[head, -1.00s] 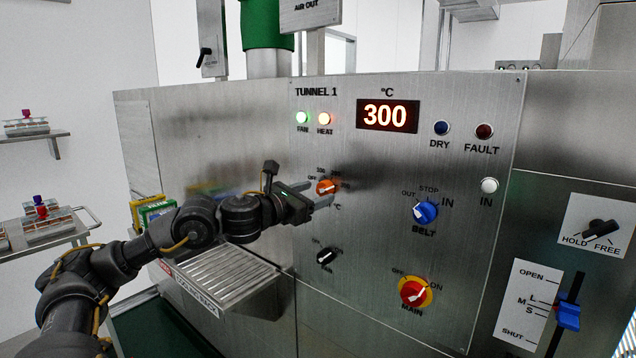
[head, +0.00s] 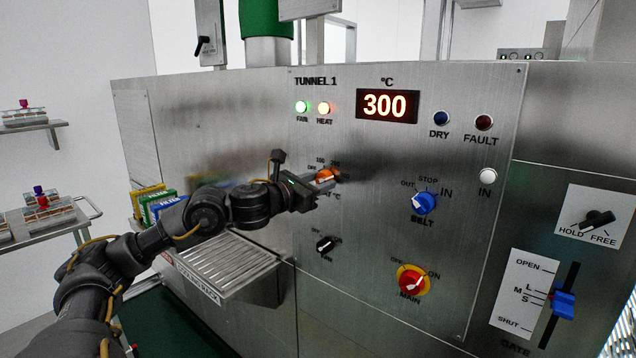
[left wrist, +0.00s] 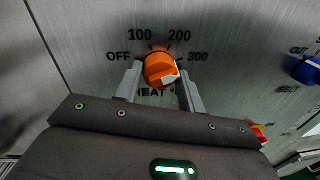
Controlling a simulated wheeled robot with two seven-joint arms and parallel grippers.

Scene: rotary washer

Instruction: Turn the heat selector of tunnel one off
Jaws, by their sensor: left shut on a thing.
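The heat selector (head: 325,175) is an orange knob on the tunnel one panel. It also shows in the left wrist view (left wrist: 160,66), under a printed scale of OFF, 100, 200 and 300. A white mark on the knob faces the lower right, below the 300 label. My left gripper (head: 321,185) is at the panel and shut on this knob. In the left wrist view its two fingers (left wrist: 160,82) stand on either side of it. My right gripper is not in view.
A small black knob (head: 325,244) sits below the heat selector. The blue belt knob (head: 424,202) and the red and yellow main switch (head: 411,281) are to its right. A slatted metal shelf (head: 225,265) juts out below my left arm.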

